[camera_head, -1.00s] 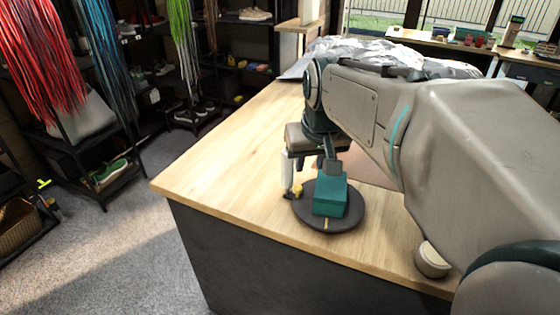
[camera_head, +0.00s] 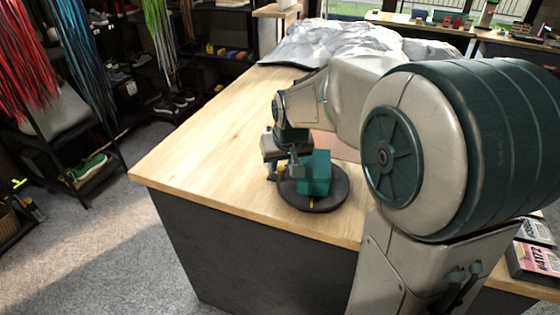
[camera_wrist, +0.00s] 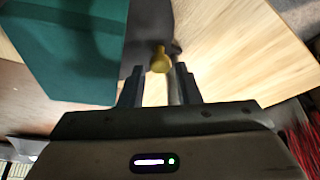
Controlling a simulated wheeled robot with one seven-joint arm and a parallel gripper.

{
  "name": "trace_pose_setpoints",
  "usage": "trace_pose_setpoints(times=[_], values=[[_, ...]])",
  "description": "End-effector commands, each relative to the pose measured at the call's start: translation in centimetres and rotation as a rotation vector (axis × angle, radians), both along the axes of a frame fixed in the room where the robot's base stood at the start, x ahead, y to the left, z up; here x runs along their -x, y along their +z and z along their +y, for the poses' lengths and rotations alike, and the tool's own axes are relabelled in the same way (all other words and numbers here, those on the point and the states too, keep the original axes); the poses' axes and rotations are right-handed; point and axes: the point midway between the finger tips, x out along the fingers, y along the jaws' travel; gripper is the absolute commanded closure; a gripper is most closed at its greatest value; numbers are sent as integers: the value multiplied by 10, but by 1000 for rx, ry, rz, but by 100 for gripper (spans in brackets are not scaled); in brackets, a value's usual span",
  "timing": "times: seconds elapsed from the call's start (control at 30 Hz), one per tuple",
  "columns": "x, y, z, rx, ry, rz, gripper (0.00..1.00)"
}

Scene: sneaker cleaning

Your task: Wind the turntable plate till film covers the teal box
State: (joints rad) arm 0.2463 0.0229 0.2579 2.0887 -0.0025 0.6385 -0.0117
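The teal box (camera_head: 317,172) stands on the dark round turntable plate (camera_head: 328,199) near the table's front edge. A small yellow mark shows at the plate's near rim. The box fills the upper left of the wrist view (camera_wrist: 70,45). My gripper (camera_head: 283,178) is low at the left side of the box. In the wrist view my gripper (camera_wrist: 159,75) has its two fingers apart, with a yellow knob (camera_wrist: 160,61) between and just beyond the tips. No contact with the knob is clear. I cannot make out film on the box's visible faces.
The wooden table (camera_head: 205,150) is bare to the left and behind the plate. Crumpled silvery sheeting (camera_head: 335,42) lies at its far end. Shelves with shoes stand to the left.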

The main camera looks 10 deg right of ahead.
Motion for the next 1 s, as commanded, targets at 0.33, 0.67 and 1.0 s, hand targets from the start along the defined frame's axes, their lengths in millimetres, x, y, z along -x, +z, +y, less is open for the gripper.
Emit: trace_pose_setpoints(times=[0.33, 0.67, 1.0], values=[[-5, -13, 1, -1, -1, 0, 70], [-5, -13, 1, -1, 0, 0, 100], [-10, -12, -6, 0, 21, 0, 100]])
